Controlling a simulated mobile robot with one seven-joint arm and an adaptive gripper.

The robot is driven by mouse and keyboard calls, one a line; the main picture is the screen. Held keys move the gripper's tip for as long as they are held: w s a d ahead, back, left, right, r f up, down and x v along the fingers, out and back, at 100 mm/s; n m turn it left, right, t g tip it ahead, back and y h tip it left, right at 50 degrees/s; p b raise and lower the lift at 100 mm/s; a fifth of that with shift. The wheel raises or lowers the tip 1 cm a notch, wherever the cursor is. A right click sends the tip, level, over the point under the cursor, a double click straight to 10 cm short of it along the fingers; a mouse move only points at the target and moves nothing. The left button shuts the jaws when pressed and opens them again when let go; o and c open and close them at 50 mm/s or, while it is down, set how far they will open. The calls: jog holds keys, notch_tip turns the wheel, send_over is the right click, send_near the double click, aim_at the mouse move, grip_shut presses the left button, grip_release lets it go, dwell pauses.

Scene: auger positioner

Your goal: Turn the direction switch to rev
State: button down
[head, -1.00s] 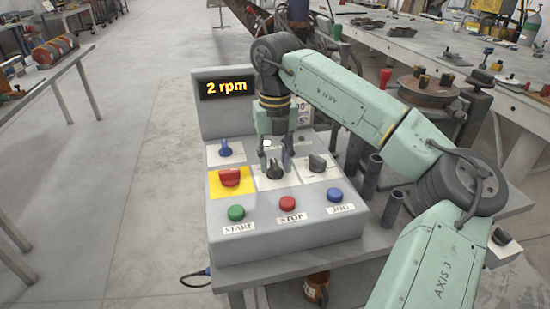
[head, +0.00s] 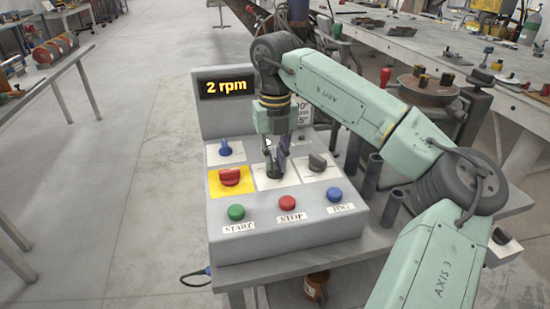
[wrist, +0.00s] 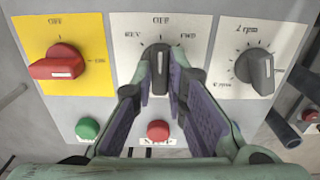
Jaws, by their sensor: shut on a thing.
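The direction switch (wrist: 159,62) is a dark knob on a white plate marked REV at left, OFF at top and FWD at right in the wrist view. Its white pointer line points up at OFF. My gripper (wrist: 160,80) is shut on the knob, with one finger on each side of it. In the head view my gripper (head: 274,160) reaches down onto the middle of the control box, and its fingers partly hide the knob (head: 273,172).
A red switch (head: 230,176) on a yellow plate sits left of the direction switch, and a grey speed knob (head: 318,162) sits right. Green START (head: 236,212), red STOP (head: 287,203) and blue JOG (head: 334,195) buttons line the front. The display (head: 225,85) reads 2 rpm.

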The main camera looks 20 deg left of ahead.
jog(key=n, duration=0.4)
jog(key=shift+n, duration=0.4)
jog(key=shift+n+p, duration=0.3)
jog(key=shift+n, duration=1.6)
jog(key=c, duration=1.6)
grip_release()
